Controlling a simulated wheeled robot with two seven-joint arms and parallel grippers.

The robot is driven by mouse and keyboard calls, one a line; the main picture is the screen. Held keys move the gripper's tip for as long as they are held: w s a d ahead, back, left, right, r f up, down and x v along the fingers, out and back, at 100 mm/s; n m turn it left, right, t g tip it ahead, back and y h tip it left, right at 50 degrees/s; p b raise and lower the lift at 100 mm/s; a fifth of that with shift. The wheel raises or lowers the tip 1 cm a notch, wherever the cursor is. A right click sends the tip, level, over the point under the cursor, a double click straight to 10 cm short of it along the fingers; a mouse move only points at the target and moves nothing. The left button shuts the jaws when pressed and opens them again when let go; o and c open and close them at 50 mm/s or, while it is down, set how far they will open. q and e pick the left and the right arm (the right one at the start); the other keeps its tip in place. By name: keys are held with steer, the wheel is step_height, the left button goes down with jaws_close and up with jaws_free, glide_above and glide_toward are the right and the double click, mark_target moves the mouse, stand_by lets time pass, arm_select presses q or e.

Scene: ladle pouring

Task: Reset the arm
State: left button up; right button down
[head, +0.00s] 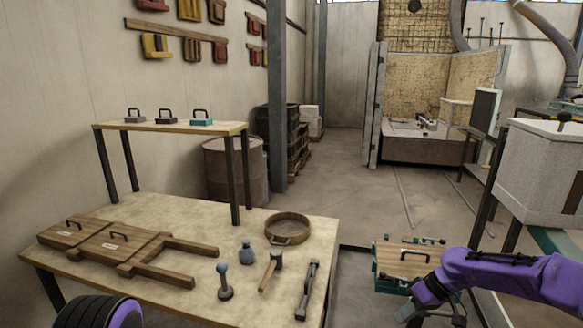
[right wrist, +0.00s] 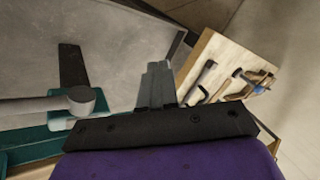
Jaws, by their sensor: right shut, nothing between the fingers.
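My right arm (head: 500,273), purple and black, reaches in from the right edge in the head view, bent down over the area right of the worktable. Its gripper (head: 412,311) is low at the bottom edge, partly cut off. In the right wrist view the gripper's grey fingers (right wrist: 157,82) are together, with nothing held between them. A round black and purple part of mine shows at the bottom left of the head view; my left gripper is not in view. I see no ladle that I can make out.
The worktable (head: 200,215) bears a wooden flask mould (head: 118,240), a round sieve (head: 288,228), a mallet (head: 271,270) and other hand tools. A teal toolbox (head: 400,258) stands by my right arm. A whitish box (head: 540,165) is at right. The middle floor is clear.

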steer(key=s+a+f+m+h+b, duration=0.1)
steer(key=s+a+f+m, duration=0.2)
steer(key=f, duration=0.5)
steer(key=s+a+f+m+h, duration=0.1)
steer(key=s+a+f, duration=0.35)
steer(key=f, duration=0.45)
steer(key=s+d+f+m+h+b, duration=0.1)
steer(key=s+f+m, duration=0.1)
steer(key=s+f, duration=0.3)
steer(key=s+f+m+h, duration=0.1)
steer(key=s+f+h, duration=0.15)
steer(key=s, duration=0.45)
steer(key=s+d+m+t+h, duration=0.1)
steer(key=s+d+m+h, duration=0.1)
steer(key=s, duration=0.7)
steer(key=s+d+r+m+t+h+b, duration=0.1)
steer(key=s+d+m+h, duration=0.1)
steer(key=s+d, duration=0.3)
steer(key=s, duration=0.4)
steer(key=shift+s+d+r, duration=0.15)
steer(key=shift+s+r, duration=0.05)
steer(key=shift+s, duration=0.05)
